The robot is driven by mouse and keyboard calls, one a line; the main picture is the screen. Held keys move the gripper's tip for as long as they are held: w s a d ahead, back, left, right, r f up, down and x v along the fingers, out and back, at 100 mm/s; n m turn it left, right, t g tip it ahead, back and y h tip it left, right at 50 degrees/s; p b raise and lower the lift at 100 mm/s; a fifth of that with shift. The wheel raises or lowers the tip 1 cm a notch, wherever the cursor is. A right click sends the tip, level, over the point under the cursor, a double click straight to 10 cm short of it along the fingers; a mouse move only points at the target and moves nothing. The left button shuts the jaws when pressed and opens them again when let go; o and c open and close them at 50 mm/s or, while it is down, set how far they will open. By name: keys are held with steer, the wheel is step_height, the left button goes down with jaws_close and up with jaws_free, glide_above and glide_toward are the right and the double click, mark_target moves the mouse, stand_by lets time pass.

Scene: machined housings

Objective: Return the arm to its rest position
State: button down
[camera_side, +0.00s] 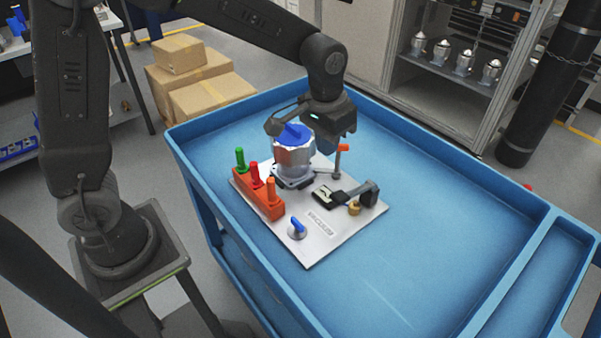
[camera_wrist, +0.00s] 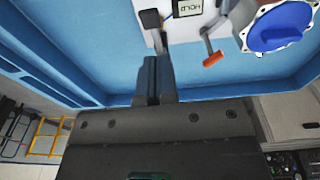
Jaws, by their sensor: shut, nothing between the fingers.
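My gripper (camera_side: 327,147) is above the blue cart, beside and behind the silver housing (camera_side: 294,158) with its blue top. In the wrist view my gripper (camera_wrist: 153,78) has its fingers together with nothing between them. The housing's blue top (camera_wrist: 280,27) shows at the upper right of that view, apart from the fingers. The housing stands upright on a pale fixture plate (camera_side: 308,250). My arm is bent out over the cart, partly in front of the housing's upper edge.
The plate carries an orange block (camera_side: 257,200) with green, red and orange handles, a blue knob (camera_side: 297,226), a black clamp (camera_side: 368,194) and an orange-tipped lever (camera_side: 343,148). The cart (camera_side: 450,250) is bare on the right. Cardboard boxes (camera_side: 205,95) and a shelf (camera_side: 455,75) stand behind.

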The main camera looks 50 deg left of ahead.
steer(key=s+a+r+t, duration=0.2)
steer(key=s+a+r, duration=0.1)
steer(key=s, duration=0.6)
steer(key=s+a+r+t, duration=0.2)
steer(key=s+r, duration=0.4)
steer(key=s, duration=0.4)
steer(key=shift+s+a, duration=0.15)
steer(key=shift+a, duration=0.6)
